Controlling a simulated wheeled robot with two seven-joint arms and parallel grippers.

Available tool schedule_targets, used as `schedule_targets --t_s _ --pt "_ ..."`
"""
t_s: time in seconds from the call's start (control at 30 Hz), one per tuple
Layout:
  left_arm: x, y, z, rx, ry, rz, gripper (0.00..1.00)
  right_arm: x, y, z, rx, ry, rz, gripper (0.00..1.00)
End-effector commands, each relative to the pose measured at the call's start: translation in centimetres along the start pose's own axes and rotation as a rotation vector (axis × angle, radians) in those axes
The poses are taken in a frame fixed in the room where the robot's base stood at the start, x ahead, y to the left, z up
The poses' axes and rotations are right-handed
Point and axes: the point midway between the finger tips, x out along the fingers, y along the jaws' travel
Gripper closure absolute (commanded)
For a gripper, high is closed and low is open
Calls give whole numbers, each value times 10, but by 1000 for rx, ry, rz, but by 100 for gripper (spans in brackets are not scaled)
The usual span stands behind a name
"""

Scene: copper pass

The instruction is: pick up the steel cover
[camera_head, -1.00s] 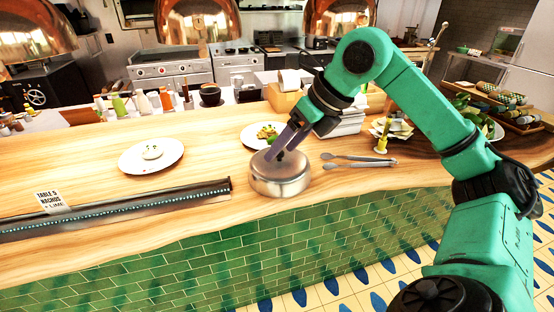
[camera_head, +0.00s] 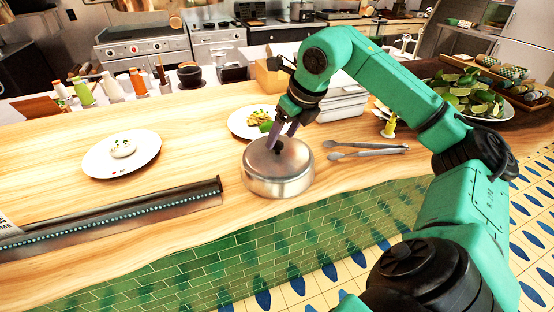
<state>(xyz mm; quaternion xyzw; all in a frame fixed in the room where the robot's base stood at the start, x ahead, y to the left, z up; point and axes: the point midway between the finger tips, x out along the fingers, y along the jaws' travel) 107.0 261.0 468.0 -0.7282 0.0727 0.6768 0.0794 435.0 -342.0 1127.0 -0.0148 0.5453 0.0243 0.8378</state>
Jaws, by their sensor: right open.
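The steel cover (camera_head: 278,173) is a round, brushed-metal lid with straight sides and a small dark knob on top. It sits on the wooden counter near its front edge. My right gripper (camera_head: 279,143) is at the knob, with its fingers pointing down and slightly left. It is open, its fingers around or just behind the knob; I cannot tell which. My left gripper is not in view.
A plate of food (camera_head: 252,122) stands just behind the cover. Steel tongs (camera_head: 365,150) lie to its right. A white plate (camera_head: 122,154) and a long dark rail (camera_head: 110,216) are on the left. White containers (camera_head: 343,103) stand behind the gripper.

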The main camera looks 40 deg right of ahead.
Motion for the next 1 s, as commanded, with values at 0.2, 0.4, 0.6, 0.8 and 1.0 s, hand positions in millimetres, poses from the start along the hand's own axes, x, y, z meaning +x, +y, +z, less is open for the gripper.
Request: schedule_targets --t_s 0.2,0.4,0.6,0.8,1.0 --pt "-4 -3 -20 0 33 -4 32 29 0 1 0 1 0 30" --pt "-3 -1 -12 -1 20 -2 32 30 0 1 0 0 0 41" --pt "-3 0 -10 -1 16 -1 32 29 0 1 0 0 0 100" --pt "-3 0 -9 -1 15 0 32 29 0 1 0 -2 0 100" --pt "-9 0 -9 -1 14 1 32 19 0 6 1 -5 1 100"
